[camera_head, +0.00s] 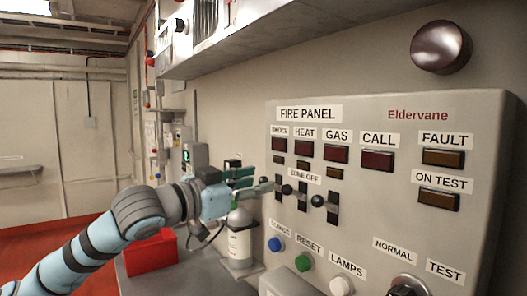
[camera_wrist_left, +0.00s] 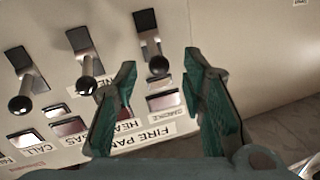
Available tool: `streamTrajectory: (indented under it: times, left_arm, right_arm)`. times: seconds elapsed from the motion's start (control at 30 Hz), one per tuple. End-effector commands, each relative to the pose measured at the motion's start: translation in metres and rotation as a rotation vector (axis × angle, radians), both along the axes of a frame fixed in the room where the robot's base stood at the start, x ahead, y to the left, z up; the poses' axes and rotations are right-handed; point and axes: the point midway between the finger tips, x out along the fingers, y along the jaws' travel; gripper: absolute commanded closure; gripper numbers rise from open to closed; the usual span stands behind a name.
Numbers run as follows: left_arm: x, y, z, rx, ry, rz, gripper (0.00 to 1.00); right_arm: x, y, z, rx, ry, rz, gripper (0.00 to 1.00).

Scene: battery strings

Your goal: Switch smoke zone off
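The grey fire panel (camera_head: 375,200) is on the wall at the right. Its smoke label (camera_head: 279,131) is at the left end of the top row. Below are three ZONE OFF levers in dark slots. In the left wrist view the panel is upside down, and the smoke lever (camera_wrist_left: 158,65) is the rightmost. My left gripper (camera_head: 257,181) is open in front of this lever. In the left wrist view my left gripper (camera_wrist_left: 158,65) has its fingertips on either side of the smoke lever's ball, with gaps visible. My right gripper is not in view.
The heat lever (camera_head: 287,189) and gas lever (camera_head: 317,201) are close beside the smoke lever. Below are a blue button (camera_head: 276,244), green button (camera_head: 303,263) and white button (camera_head: 340,287). A white bottle (camera_head: 239,240) and red box (camera_head: 150,252) are below my left arm.

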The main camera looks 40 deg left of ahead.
Motion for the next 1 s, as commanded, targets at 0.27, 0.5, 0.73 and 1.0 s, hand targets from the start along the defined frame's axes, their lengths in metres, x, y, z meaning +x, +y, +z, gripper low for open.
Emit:
streamTrajectory:
  times: [0.27,0.5,0.73,1.0]
  left_arm:
    - [0.029,-0.004,0.002,-0.003,-0.004,-0.005,0.62]
    - [0.030,-0.004,-0.001,0.000,-0.004,-0.004,0.62]
    - [0.030,-0.004,-0.001,0.000,-0.004,-0.004,0.96]
    - [0.030,-0.004,-0.002,-0.001,-0.012,-0.002,1.00]
  right_arm:
    - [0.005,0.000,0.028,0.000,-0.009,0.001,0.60]
    - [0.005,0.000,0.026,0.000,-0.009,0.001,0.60]
    - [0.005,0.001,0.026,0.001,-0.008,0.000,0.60]
    - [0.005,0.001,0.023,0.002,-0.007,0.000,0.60]
